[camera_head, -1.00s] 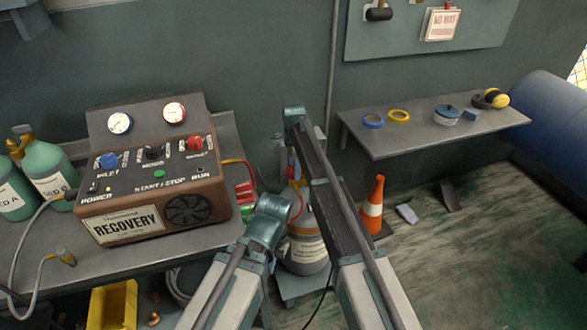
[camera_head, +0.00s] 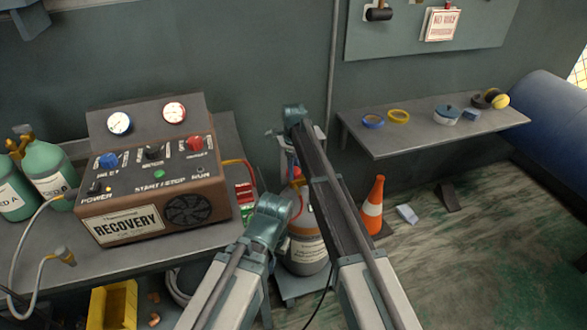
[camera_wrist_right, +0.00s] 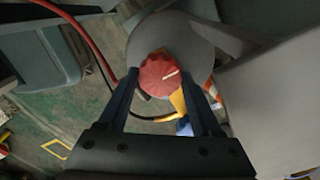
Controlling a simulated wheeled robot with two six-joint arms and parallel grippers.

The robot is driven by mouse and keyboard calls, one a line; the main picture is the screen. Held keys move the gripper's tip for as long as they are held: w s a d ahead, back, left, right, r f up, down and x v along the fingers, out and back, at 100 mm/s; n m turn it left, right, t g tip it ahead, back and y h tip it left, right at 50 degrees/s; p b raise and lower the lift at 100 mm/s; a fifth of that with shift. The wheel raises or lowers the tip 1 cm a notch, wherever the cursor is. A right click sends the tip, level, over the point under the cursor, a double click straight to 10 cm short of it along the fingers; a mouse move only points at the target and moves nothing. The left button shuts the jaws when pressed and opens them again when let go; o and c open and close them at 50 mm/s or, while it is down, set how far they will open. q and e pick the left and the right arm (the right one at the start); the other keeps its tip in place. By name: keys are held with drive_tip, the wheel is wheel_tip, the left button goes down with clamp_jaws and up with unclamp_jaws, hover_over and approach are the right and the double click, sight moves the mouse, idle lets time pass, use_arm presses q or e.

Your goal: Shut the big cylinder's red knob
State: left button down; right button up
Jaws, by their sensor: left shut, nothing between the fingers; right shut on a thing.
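My right gripper (camera_wrist_right: 160,84) is shut on the knob, one finger on each side. In the head view my right forearm hides most of the knob and the fingers. My left gripper (camera_head: 272,214) is shut and empty, lower down and in front of the cylinder; its fingertips are hard to make out.
The recovery machine (camera_head: 150,190) stands on the bench at left, with a red hose running towards the cylinder. Green cylinders (camera_head: 47,168) stand at far left. An orange cone (camera_head: 374,207) stands right of the cylinder. A wall shelf (camera_head: 420,132) holds tape rolls and other items.

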idle(0.4)
drive_tip(key=o, duration=1.4)
drive_tip(key=shift+c, duration=0.2)
use_arm(q)
drive_tip(key=shift+r, duration=0.1)
use_arm(e)
drive_tip(key=shift+r, duration=0.1)
